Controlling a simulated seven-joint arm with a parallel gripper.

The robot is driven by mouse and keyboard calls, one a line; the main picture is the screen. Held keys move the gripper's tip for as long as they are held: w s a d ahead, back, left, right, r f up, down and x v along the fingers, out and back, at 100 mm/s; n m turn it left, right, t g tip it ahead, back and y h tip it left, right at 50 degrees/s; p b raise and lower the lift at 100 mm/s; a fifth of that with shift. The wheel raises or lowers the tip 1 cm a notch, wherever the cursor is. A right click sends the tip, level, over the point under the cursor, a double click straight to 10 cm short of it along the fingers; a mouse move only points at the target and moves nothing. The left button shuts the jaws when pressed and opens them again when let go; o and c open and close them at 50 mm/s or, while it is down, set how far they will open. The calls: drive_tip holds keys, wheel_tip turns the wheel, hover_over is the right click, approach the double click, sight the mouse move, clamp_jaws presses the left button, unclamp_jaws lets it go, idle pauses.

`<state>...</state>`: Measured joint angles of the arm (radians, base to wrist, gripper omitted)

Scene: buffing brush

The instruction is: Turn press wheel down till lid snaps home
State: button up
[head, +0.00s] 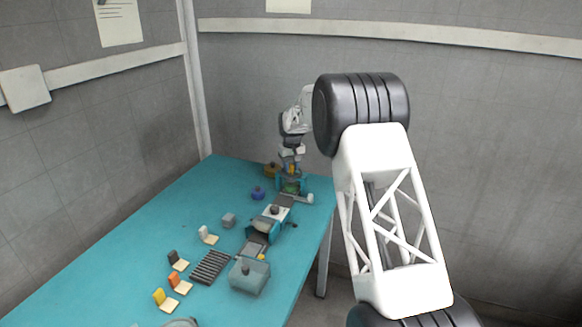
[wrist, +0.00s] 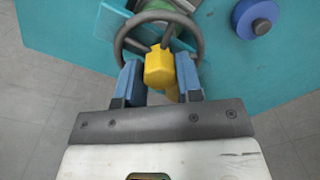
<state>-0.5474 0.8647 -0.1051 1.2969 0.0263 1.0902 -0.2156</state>
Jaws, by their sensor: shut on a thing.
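The press (head: 291,185) stands at the far end of the teal table, with my gripper (head: 291,160) directly over it. In the wrist view the press wheel (wrist: 201,38) is a dark ring with spokes. A yellow block (wrist: 158,66) sits at the near side of the ring. My gripper (wrist: 158,68) has its two blue fingers on either side of this block and is shut on it. Part of the press shows green (wrist: 172,6) beyond the wheel. The lid cannot be made out, as the wheel and gripper cover that area.
A blue round piece (head: 258,192) lies left of the press and shows in the wrist view (wrist: 257,20). A brown-orange block (head: 271,170) is behind it. Fixtures, a slatted rack (head: 210,266) and a clear box (head: 249,275) stand nearer. The table's left side is largely clear.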

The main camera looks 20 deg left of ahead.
sight(292, 165)
drive_tip(key=shift+m, duration=0.6)
drive_tip(key=o, duration=0.9)
drive_tip(key=shift+r, duration=0.15)
drive_tip(key=shift+w+d+r, duration=0.1)
drive_tip(key=shift+r, duration=3.65)
